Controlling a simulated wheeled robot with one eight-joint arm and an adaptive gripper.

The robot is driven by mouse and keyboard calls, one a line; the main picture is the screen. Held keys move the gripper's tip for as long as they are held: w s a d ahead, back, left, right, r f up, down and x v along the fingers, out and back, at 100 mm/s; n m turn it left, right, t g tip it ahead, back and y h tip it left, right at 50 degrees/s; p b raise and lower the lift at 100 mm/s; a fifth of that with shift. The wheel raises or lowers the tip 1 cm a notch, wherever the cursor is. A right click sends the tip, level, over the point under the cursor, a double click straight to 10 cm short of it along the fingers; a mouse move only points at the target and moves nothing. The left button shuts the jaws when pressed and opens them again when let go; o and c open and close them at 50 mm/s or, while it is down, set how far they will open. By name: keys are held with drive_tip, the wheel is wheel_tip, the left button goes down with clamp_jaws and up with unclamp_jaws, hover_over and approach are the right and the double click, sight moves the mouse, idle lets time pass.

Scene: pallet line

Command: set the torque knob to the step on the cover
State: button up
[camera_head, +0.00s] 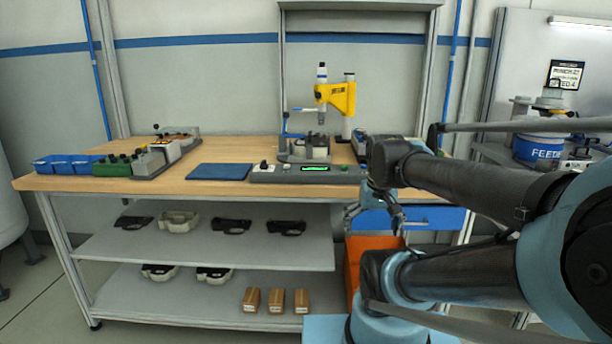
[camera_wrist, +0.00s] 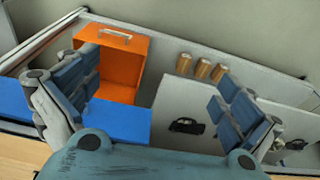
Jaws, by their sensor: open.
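The grey control box (camera_head: 305,174) with a lit green display lies along the front of the workbench. A small knob (camera_head: 264,165) stands on its left end; its setting is too small to read. A pale cover-like part (camera_head: 312,152) sits in the fixture under the yellow press; no step mark is legible on it. My gripper (camera_head: 374,214) is open and empty, low in front of the bench's right part, below and right of the control box. In the wrist view my gripper (camera_wrist: 158,80) has its fingers wide apart, with nothing between them. The knob is not in that view.
The yellow press (camera_head: 340,96) stands behind the control box. A blue mat (camera_head: 219,172) lies left of it. A blue drawer front (camera_head: 412,219) and an orange bin (camera_wrist: 122,74) are near my gripper. Lower shelves hold dark and pale covers and small brown boxes (camera_head: 276,300).

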drive_tip(key=s+f, duration=0.2)
drive_tip(key=f, duration=0.1)
drive_tip(key=s+f, duration=0.1)
drive_tip(key=shift+d+f, duration=0.4)
drive_tip(key=shift+c, duration=1.4)
drive_tip(key=shift+w+r, duration=0.1)
drive_tip(key=c, duration=0.4)
drive_tip(key=w+a+r+n, duration=0.1)
drive_tip(key=w+r, duration=0.1)
drive_tip(key=r, duration=0.2)
drive_tip(key=w+a+r+n, duration=0.1)
drive_tip(key=w+r, duration=0.2)
drive_tip(key=w+a+r+n, duration=0.2)
drive_tip(key=w+r, duration=0.1)
drive_tip(key=r, duration=0.1)
drive_tip(key=shift+r, duration=0.35)
drive_tip(key=c, duration=0.6)
wheel_tip(320, 180, up, 23)
drive_tip(key=n+g, duration=0.2)
drive_tip(key=n, duration=1.1)
hover_over(263, 160)
wheel_tip(263, 160, down, 18)
drive_tip(key=shift+s+d+r, duration=0.1)
drive_tip(key=shift+r, duration=0.15)
drive_tip(key=c, duration=1)
